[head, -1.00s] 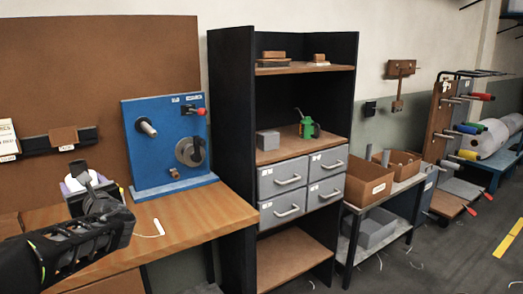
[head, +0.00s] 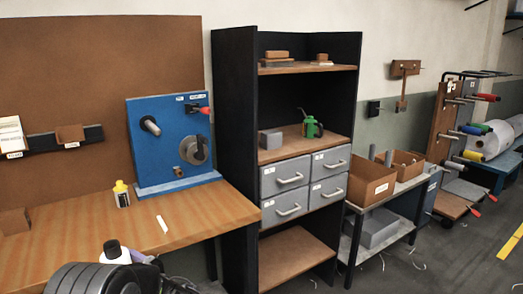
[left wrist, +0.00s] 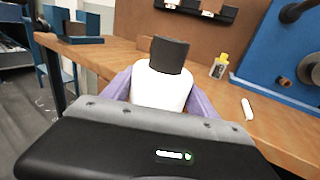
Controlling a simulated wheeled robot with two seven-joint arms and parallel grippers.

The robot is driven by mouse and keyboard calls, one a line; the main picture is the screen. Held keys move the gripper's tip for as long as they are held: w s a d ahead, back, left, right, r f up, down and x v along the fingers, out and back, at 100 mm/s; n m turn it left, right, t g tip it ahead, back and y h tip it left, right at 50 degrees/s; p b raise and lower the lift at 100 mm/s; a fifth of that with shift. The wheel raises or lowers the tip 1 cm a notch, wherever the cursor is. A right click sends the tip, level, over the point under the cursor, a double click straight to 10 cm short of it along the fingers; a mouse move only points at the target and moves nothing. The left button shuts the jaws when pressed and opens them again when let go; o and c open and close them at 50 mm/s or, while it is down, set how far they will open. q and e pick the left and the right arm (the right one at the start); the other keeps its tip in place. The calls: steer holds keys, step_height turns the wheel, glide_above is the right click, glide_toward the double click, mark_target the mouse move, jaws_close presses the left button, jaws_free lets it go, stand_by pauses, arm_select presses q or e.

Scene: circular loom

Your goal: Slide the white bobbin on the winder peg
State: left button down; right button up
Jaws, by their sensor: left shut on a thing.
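The white bobbin (left wrist: 160,87), a white body with a dark grey end (left wrist: 169,53) pointing up, is between the purple fingers of my left gripper (left wrist: 158,96). In the head view the bobbin (head: 115,257) shows at the bottom left, in front of the bench edge, with my left gripper (head: 128,258) shut on it. The blue winder panel (head: 172,152) stands at the back of the bench, apart from the bobbin. Its grey peg (head: 150,126) sticks out at the upper left. My right gripper is not in view.
The wooden bench (head: 70,228) holds a yellow bottle (head: 121,194), a flat white piece (head: 162,224) and a brown block (head: 14,221). The winder also has a red-tipped lever (head: 202,109) and a dark disc (head: 194,150). A black shelf unit (head: 234,150) stands to the right.

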arm_select(q)
steer(key=s+d+f, duration=0.5)
steer(key=d+f, duration=0.4)
steer(key=f, duration=0.1)
steer(key=s+d+m+t+h, duration=0.1)
steer(key=s+d, duration=0.2)
steer(key=d, duration=0.4)
steer(key=s+d+f+m+t+h, duration=0.1)
steer(key=s+d+t, duration=0.1)
steer(key=d, duration=0.5)
steer(key=shift+s+d+f+m, duration=0.2)
steer(key=shift+s+m, duration=0.1)
steer(key=shift+s, duration=0.5)
steer(key=shift+r+t, duration=0.1)
steer(key=shift+t, duration=0.3)
